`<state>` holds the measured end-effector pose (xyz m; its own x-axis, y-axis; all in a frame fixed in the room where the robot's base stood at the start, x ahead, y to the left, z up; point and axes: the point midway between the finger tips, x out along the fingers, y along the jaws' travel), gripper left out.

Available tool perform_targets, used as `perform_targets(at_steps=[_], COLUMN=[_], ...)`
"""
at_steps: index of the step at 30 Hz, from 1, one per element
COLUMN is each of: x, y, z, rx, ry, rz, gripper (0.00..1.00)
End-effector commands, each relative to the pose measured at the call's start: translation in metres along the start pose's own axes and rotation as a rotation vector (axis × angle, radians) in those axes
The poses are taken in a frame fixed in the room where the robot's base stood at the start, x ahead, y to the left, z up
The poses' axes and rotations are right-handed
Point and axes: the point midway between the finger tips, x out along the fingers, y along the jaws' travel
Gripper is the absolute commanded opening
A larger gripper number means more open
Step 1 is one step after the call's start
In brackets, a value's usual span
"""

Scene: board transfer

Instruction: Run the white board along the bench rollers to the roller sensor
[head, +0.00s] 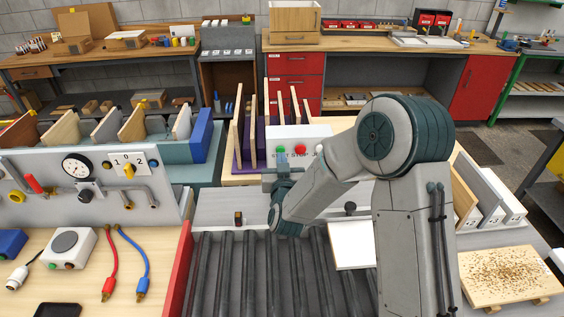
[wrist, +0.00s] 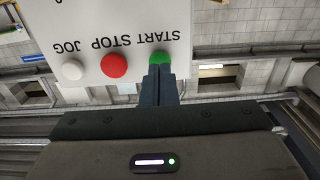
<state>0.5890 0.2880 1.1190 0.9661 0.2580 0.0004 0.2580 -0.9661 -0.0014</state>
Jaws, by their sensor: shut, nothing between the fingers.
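The white board (head: 352,245) lies flat at the right side of the bench rollers (head: 255,270), partly hidden by my arm. A small dark block with an orange-brown face (head: 238,218) sits beyond the rollers' far end; I cannot tell whether it is the roller sensor. A white control box (head: 305,132) stands behind the rollers. In the wrist view its panel (wrist: 100,25) shows START, STOP and JOG upside down. My gripper (wrist: 160,72) is shut and empty, its tips at the green START button (wrist: 159,56). I cannot tell whether they touch.
A red side rail (head: 178,275) edges the rollers on the left. Beyond it are a gauge panel (head: 100,190) and red and blue leads (head: 125,260). Upright boards stand in racks behind. A speckled board (head: 508,277) lies at the right.

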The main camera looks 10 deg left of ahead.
Motion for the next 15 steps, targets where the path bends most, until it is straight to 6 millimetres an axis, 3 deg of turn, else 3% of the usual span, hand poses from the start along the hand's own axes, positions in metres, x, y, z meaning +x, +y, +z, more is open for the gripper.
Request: perform_targets(at_steps=[15], x=[0.0058], y=[-0.0001], z=[0.0010], rx=[0.000], ry=[0.000], rz=[0.000], gripper=[0.00])
